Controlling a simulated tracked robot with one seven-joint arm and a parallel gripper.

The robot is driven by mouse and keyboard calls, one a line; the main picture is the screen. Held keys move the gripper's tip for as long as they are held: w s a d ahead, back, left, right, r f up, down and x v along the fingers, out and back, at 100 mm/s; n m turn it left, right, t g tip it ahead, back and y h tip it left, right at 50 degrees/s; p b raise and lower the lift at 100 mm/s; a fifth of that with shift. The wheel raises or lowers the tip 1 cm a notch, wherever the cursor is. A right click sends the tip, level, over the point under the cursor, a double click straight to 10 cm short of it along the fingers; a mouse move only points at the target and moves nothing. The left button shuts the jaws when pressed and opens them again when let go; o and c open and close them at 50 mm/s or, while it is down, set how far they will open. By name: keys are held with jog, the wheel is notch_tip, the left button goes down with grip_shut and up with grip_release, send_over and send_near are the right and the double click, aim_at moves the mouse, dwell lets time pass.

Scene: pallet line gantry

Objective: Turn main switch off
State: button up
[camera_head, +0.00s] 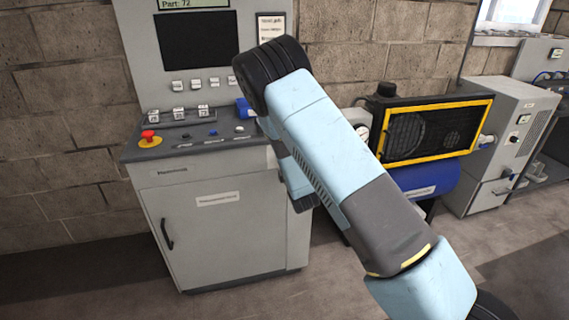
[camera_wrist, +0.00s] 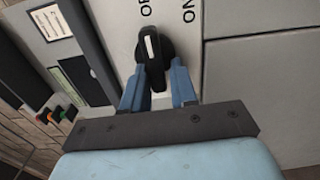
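The main switch (camera_wrist: 153,50) is a black rotary knob with a white pointer mark, on a light grey panel in the wrist view. Its pointer is up in the picture, tilted slightly left. A partly cut-off label starting "OF" stands above it, and an "ON" label stands up to the right. My gripper (camera_wrist: 158,78) has its two blue fingers apart, one on each side of the knob's lower handle. I cannot tell whether either finger touches it. In the head view my arm hides the switch and most of the gripper.
A grey control cabinet (camera_head: 230,235) with a red emergency button (camera_head: 148,135) and a dark screen (camera_head: 197,40) stands left of my arm. A yellow-framed machine (camera_head: 432,128) stands to the right. Floor shows in front of the cabinets.

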jog(key=o, duration=0.4)
jog(key=v, duration=1.3)
jog(key=shift+s+d, duration=0.1)
jog(key=shift+s, duration=0.25)
jog(key=shift+r, duration=0.1)
